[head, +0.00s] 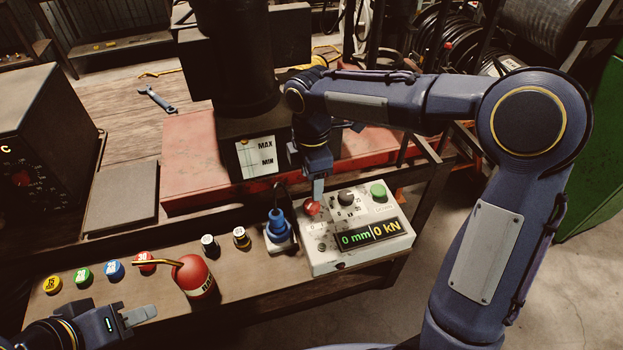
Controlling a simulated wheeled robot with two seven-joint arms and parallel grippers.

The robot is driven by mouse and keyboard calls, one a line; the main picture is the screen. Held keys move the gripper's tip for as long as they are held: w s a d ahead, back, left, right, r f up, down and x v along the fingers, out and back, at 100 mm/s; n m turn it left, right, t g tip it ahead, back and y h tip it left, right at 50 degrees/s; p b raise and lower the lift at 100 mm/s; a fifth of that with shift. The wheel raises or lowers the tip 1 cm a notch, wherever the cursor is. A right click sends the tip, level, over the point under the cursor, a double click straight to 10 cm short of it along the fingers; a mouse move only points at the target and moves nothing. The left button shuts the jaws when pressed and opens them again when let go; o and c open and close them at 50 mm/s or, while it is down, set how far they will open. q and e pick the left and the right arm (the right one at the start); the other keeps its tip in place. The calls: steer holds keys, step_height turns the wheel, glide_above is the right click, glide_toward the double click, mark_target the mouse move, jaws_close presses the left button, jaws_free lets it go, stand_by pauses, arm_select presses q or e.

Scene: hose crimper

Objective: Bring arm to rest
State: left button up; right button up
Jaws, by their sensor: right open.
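My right arm comes in from the right and reaches across to the control box (348,262). My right gripper (317,192) points down just above the box's red button (312,208); whether it touches the button I cannot tell. Its jaws are open, with nothing seen between them. My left gripper (141,316) is at the lower left, above the bench's front edge, below the red oil can (193,277). Its fingers show as a small grey block, and I cannot tell how far apart they are. No held object shows in it.
The box display reads 0 mm and 0 kN; a green button (378,191) and black knob (346,198) sit on top. Coloured caps (84,275), small fittings (209,245) and a blue plug (277,227) line the bench. The dark crimper (235,60) stands behind. Floor (560,290) lies right.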

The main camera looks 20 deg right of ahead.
steer(key=shift+s+d+r, duration=0.25)
steer(key=s+d+r+m+t+y, duration=0.1)
steer(key=s+d+m+t+y, duration=0.1)
steer(key=s+m, duration=0.8)
steer(key=s+d+m+t+y, duration=0.1)
steer(key=s+d+m+t, duration=0.2)
steer(key=s+m, duration=0.7)
steer(key=shift+s+d+r+t+y, duration=0.3)
steer(key=shift+s+d+r+y, duration=0.1)
steer(key=shift+s+d, duration=0.55)
